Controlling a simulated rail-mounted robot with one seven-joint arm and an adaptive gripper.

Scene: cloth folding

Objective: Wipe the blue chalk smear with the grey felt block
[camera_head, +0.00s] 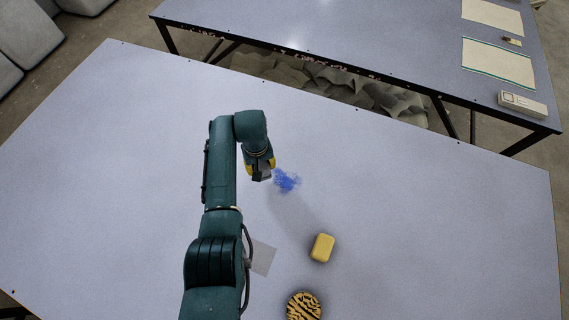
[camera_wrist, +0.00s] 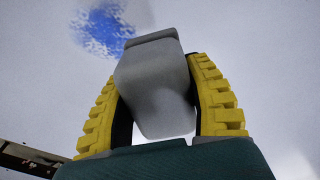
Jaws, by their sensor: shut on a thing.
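The blue chalk smear (camera_head: 287,181) is a scribbled patch on the light grey table, just right of my gripper (camera_head: 259,172) in the head view. In the wrist view the smear (camera_wrist: 103,28) lies at the upper left, beyond the held block. My gripper (camera_wrist: 165,100) is shut on the grey felt block (camera_wrist: 155,85), with a yellow ridged finger on each side. The block is partly hidden by the gripper in the head view. I cannot tell whether it touches the table; it does not visibly cover the smear.
A yellow block (camera_head: 322,248) and a round black-and-yellow patterned thing (camera_head: 304,306) stand nearer the front. A flat grey square (camera_head: 263,258) lies beside my arm. The table (camera_head: 440,220) is clear at right. A second table (camera_head: 400,45) stands behind.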

